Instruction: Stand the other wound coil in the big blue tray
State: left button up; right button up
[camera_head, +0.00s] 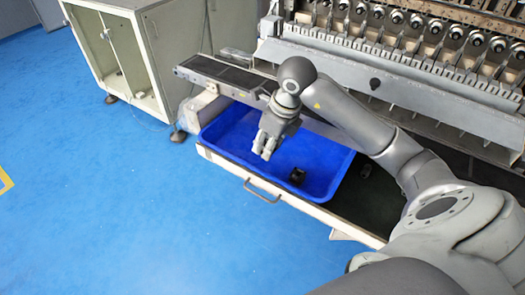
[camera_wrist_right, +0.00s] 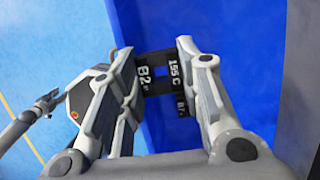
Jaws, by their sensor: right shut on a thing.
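The big blue tray (camera_head: 225,138) lies in the open drawer below the machine. One dark wound coil (camera_head: 297,176) rests on its floor, toward the tray's right front; its exact pose is too small to tell. My right gripper (camera_head: 264,153) is above the tray, left of that coil, pointing down. In the right wrist view, its fingers (camera_wrist_right: 160,52) are shut on a black coil (camera_wrist_right: 147,84) with white print, with blue surface behind it. In the head view, the fingers hide this held coil. My left gripper (camera_wrist_right: 45,103) seems to show small at the wrist view's left edge.
The drawer's front edge (camera_head: 225,162) with a metal handle (camera_head: 262,190) bounds the tray. The winding machine (camera_head: 400,70) stands behind, with a belt conveyor (camera_head: 225,72) at its left. A white cabinet (camera_head: 140,50) is at the back left. Blue floor is clear at left.

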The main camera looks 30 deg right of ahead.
send_over(259, 161)
jog(key=s, duration=0.1)
notch_tip(259, 161, down, 6)
jog(key=shift+s+d+r, duration=0.1)
jog(key=shift+d+r, duration=0.05)
jog(key=shift+r, duration=0.05)
notch_tip(259, 161, down, 3)
jog(key=shift+f+p, duration=0.1)
jog(key=shift+p, duration=0.5)
pick_arm(q)
jog(key=shift+s+a+r, duration=0.2)
jog(key=shift+a+r, duration=0.3)
jog(key=shift+r, duration=0.1)
pick_arm(e)
jog(key=shift+f, duration=0.15)
jog(key=o, duration=0.8)
jog(key=shift+c, duration=0.2)
pick_arm(q)
jog(key=shift+d+f, duration=0.15)
